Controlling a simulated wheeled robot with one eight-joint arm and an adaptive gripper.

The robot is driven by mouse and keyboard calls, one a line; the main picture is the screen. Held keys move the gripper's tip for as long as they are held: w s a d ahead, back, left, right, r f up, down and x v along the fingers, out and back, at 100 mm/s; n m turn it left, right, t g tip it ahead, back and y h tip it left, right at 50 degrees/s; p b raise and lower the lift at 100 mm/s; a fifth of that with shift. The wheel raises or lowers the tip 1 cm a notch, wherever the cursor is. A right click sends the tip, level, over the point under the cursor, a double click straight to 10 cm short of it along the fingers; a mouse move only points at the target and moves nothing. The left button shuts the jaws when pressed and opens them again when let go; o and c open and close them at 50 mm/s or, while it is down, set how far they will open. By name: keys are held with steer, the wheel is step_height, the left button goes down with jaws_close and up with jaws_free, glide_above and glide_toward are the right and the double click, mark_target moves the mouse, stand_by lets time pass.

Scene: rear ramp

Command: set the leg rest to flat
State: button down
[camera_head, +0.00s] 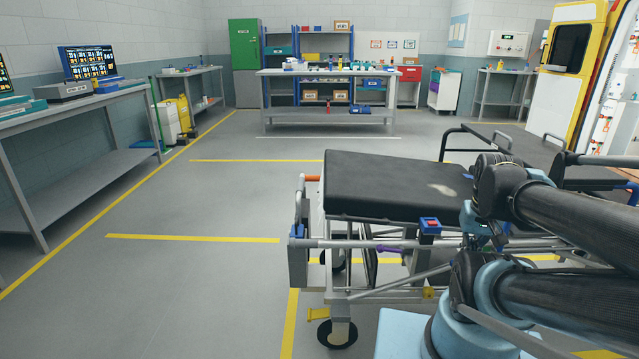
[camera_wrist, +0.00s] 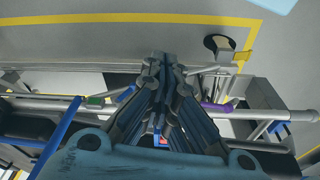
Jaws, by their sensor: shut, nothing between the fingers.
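The stretcher's leg rest (camera_head: 385,185) is a thick black pad at the near left end of the wheeled stretcher in the head view. It sits above the side rail (camera_head: 345,243) with a gap; I cannot tell its exact angle. A blue block with a red top (camera_head: 430,226) is on the rail side, and a purple part (camera_head: 388,249) lies below the pad. The purple part also shows in the wrist view (camera_wrist: 217,108), right of my gripper (camera_wrist: 163,62). My gripper is shut and empty, over the stretcher's side frame. In the head view my arm hides it.
An orange-tipped handle (camera_head: 312,178) stands at the stretcher's left end. A second dark stretcher or ramp surface (camera_head: 535,150) lies behind, near the yellow vehicle door (camera_head: 572,60). A workbench (camera_head: 95,110) lines the left wall. The floor left of the stretcher is clear.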

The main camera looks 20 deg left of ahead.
steer(key=shift+a, duration=0.1)
steer(key=w+a+r+n+g+y, duration=0.1)
steer(key=w+a+r+n+y, duration=0.1)
steer(key=w+a+r+n, duration=0.85)
steer(key=w+a+r+n+g+y, duration=0.1)
steer(key=w+a+r+n, duration=0.55)
steer(key=a, duration=0.75)
steer(key=n+g, duration=0.1)
steer(key=n, duration=0.3)
glide_above(330, 189)
steer(key=shift+y, duration=0.3)
step_height(330, 189, down, 10)
steer(key=shift+w+a+f, duration=0.1)
steer(key=shift+f, duration=0.8)
steer(key=shift+a+f, duration=0.1)
